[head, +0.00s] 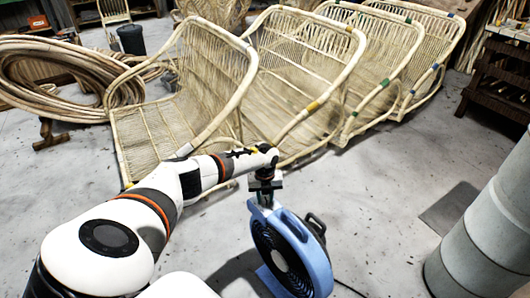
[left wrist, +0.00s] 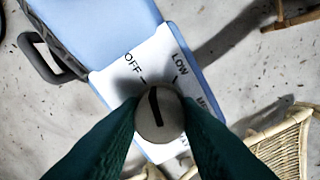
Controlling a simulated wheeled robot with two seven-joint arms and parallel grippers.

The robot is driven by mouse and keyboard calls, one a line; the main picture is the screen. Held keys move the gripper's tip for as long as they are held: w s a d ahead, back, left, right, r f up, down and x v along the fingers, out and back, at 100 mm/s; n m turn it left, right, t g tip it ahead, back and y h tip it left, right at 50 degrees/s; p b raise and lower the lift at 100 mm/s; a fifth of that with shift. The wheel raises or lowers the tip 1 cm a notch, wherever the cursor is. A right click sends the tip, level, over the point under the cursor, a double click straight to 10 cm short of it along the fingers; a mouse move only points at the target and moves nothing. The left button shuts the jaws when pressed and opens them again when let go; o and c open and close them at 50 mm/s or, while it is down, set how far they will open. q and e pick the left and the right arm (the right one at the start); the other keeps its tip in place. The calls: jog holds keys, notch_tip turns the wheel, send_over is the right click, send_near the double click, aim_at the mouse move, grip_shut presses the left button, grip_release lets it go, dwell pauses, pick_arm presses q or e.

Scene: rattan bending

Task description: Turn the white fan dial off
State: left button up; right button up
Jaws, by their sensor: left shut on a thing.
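The blue fan (head: 290,250) stands on the floor with its dark round grille facing left. My left gripper (head: 265,186) is above the fan's top, pointing down. The dial's black pointer line tilts slightly up-left, between the OFF and LOW marks and nearer OFF. The white label panel (left wrist: 118,85) shows OFF and LOW; other lettering is partly hidden by the fingers. My right gripper is not in view.
Several rattan chair frames (head: 300,75) stand in a row behind the fan. Coiled rattan (head: 60,75) lies at left. A large grey cylinder (head: 490,235) stands at right. A cable (head: 350,288) runs beside the fan. Floor between fan and cylinder is mostly clear.

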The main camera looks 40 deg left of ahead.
aim_at(265, 197)
pick_arm(q)
jog(key=shift+w+r+n+p, duration=0.15)
jog(key=shift+n+p, duration=0.45)
jog(key=shift+n, duration=0.4)
jog(key=shift+n+p, duration=0.4)
jog(key=shift+n, duration=0.3)
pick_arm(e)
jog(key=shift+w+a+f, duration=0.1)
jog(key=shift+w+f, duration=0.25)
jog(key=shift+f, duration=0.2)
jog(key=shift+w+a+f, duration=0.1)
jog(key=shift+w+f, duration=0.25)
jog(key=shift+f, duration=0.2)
pick_arm(q)
jog(key=o, duration=1)
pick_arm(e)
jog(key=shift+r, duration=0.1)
pick_arm(q)
notch_tip(265, 197, up, 5)
jog(key=shift+f+p, duration=0.1)
jog(key=shift+p, duration=1.15)
jog(key=shift+r+p, duration=0.95)
jog(key=shift+r, duration=2.55)
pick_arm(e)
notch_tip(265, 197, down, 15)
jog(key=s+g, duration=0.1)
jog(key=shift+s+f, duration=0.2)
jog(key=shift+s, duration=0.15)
